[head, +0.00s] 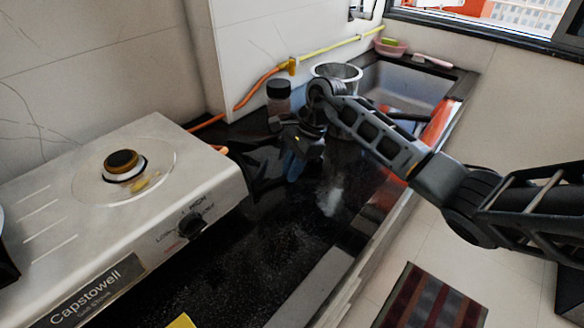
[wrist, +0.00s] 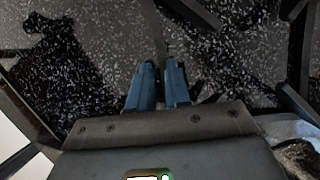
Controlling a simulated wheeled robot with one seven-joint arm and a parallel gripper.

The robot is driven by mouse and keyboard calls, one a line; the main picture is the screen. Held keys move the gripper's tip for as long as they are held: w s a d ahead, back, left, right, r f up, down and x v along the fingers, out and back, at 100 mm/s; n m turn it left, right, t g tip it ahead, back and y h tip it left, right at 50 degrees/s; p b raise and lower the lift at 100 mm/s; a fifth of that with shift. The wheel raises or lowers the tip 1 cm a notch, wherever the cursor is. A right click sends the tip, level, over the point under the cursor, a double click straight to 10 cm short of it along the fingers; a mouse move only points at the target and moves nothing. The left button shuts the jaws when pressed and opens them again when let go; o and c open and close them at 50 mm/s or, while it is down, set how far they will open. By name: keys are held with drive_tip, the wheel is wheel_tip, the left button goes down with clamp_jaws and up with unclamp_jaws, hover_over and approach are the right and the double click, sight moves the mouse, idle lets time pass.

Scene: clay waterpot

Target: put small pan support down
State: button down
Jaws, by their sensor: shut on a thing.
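The small pan support (head: 262,180) is a black frame with prongs, hard to make out against the black counter in the head view. It is beside the right end of the stove. My gripper (head: 291,168) has blue fingers pointing down over the counter and is shut on the pan support. In the wrist view the blue fingers of my gripper (wrist: 164,75) are close together. Dark bars of the pan support (wrist: 300,45) show at the sides and top of that view. The part between the fingers is hidden, and I cannot tell whether the support touches the counter.
A silver gas stove (head: 150,200) with a burner (head: 124,165) stands at left. A dark-lidded jar (head: 279,97) and a metal pot (head: 336,72) stand behind my gripper, near the sink (head: 400,85). An orange hose (head: 250,92) runs along the wall. The front black counter (head: 240,265) is mostly clear.

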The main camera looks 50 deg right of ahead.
drive_tip(key=c, duration=1.1)
unclamp_jaws()
drive_tip(key=b+v, duration=0.1)
drive_tip(key=v, duration=1.1)
drive_tip(key=shift+a+r, duration=0.1)
